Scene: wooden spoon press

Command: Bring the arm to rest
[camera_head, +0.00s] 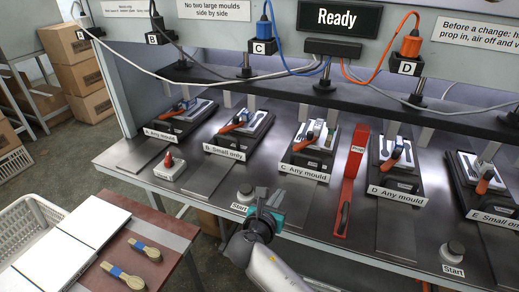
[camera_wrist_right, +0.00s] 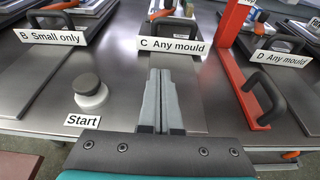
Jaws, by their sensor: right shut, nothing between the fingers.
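My right gripper (camera_head: 272,198) is at the front edge of the press bench, just right of the dark round Start button (camera_head: 245,191). In the right wrist view its two grey fingers (camera_wrist_right: 161,82) are closed together with nothing between them, pointing at the station labelled C Any mould (camera_wrist_right: 172,45). The Start button (camera_wrist_right: 88,88) stands left of the fingers, apart from them in that view. My right arm comes up from the bottom middle of the head view. My left gripper is not in view.
Stations with orange-handled clamps (camera_head: 233,124) line the bench. A red prop (camera_head: 349,185) lies right of station C. A second Start button (camera_head: 453,252) is at right. The sign reads Ready (camera_head: 337,18).

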